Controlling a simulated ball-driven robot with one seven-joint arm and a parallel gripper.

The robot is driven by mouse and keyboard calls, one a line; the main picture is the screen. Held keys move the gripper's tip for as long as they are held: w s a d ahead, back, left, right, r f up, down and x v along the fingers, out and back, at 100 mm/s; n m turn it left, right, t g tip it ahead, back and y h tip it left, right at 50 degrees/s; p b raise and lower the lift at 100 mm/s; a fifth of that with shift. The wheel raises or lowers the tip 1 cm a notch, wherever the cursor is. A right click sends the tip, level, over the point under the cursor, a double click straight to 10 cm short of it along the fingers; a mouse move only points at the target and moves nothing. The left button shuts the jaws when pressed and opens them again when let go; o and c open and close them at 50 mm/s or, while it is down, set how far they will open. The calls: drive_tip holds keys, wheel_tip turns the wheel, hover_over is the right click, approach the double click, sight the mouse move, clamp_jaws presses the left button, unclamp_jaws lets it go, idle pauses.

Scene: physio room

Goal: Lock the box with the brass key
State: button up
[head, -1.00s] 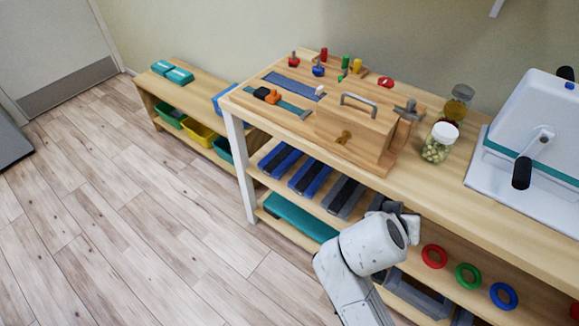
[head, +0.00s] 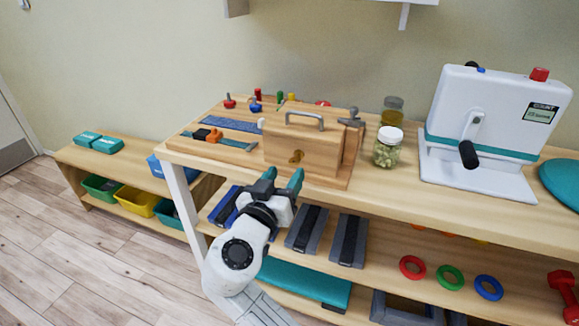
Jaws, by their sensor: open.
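The wooden box (head: 278,139) stands on a wooden board on the table, with a grey handle on top. A brass piece (head: 296,157) sits on its front face, at the lock; it looks like the brass key or its lock plate, too small to tell which. My gripper (head: 281,177) is in front of and below the box, at the table's front edge. Its two teal-tipped fingers are spread apart with nothing between them. It looks apart from the brass piece.
A lidded jar (head: 387,148) stands right of the box, with a darker jar (head: 392,111) behind. A white machine (head: 484,130) fills the table's right side. The table's front edge (head: 410,197) and the shelves below lie close to my arm.

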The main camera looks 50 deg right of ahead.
sight(293, 164)
drive_tip(key=x, duration=0.5)
